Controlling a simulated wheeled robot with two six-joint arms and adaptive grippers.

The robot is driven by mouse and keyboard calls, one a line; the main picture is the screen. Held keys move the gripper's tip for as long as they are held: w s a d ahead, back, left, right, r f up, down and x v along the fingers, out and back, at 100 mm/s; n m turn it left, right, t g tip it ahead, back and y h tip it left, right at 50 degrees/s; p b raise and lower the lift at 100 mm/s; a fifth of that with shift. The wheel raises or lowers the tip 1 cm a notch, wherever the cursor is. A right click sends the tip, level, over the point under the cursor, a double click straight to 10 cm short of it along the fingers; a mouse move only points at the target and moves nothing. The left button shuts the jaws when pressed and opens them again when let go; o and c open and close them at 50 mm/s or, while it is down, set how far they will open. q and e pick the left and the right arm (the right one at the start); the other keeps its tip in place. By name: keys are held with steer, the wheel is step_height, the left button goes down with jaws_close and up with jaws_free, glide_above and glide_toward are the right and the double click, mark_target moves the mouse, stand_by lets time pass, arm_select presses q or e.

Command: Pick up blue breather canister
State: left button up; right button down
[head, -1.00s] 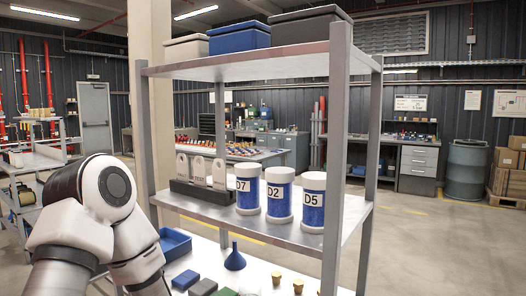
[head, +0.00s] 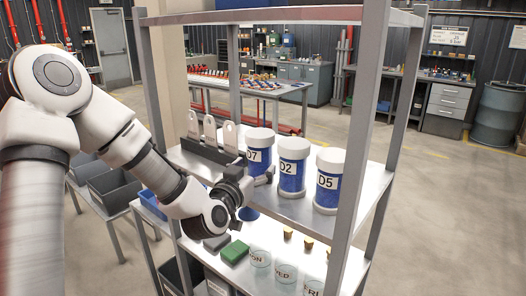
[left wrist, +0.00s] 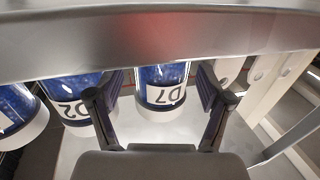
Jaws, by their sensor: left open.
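Three blue canisters with white lids and bases stand upright in a row on the middle shelf, labelled D7 (head: 257,155), D2 (head: 292,170) and D5 (head: 327,183). My left gripper (head: 262,181) is in front of D7, low against its base in the head view. In the left wrist view my left gripper (left wrist: 160,85) is open, with one finger on each side of D7 (left wrist: 162,92). D2 (left wrist: 75,98) stands beside the left finger there. I cannot tell whether the fingers touch D7. My right gripper is out of view.
The shelf unit's upper board (head: 275,15) is above the canisters, and a grey post (head: 362,130) rises right of D5. A dark rack with white plates (head: 210,150) stands left of D7.

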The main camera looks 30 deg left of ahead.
mark_target(261, 160)
arm_select(q)
steer(key=shift+w+a+r+p, duration=0.15)
steer(key=shift+w+r+p, duration=0.15)
steer(key=shift+w, duration=0.2)
steer(key=shift+w+a+r+p, duration=0.1)
steer(key=shift+w+r+p, duration=0.05)
steer(key=shift+w+p, duration=0.3)
steer(key=w, duration=0.1)
steer(key=w+f, duration=0.1)
steer(key=w, duration=0.1)
steer(key=shift+a+f, duration=0.25)
steer(key=shift+a, duration=0.1)
steer(key=shift+s+r, duration=0.1)
steer(key=shift+c, duration=0.7)
steer(key=shift+s+d+r, duration=0.15)
steer(key=shift+s+r, duration=0.1)
steer(key=shift+s, duration=0.15)
steer(key=c, duration=0.9)
steer(key=shift+w+f, duration=0.15)
steer(key=shift+w, duration=0.15)
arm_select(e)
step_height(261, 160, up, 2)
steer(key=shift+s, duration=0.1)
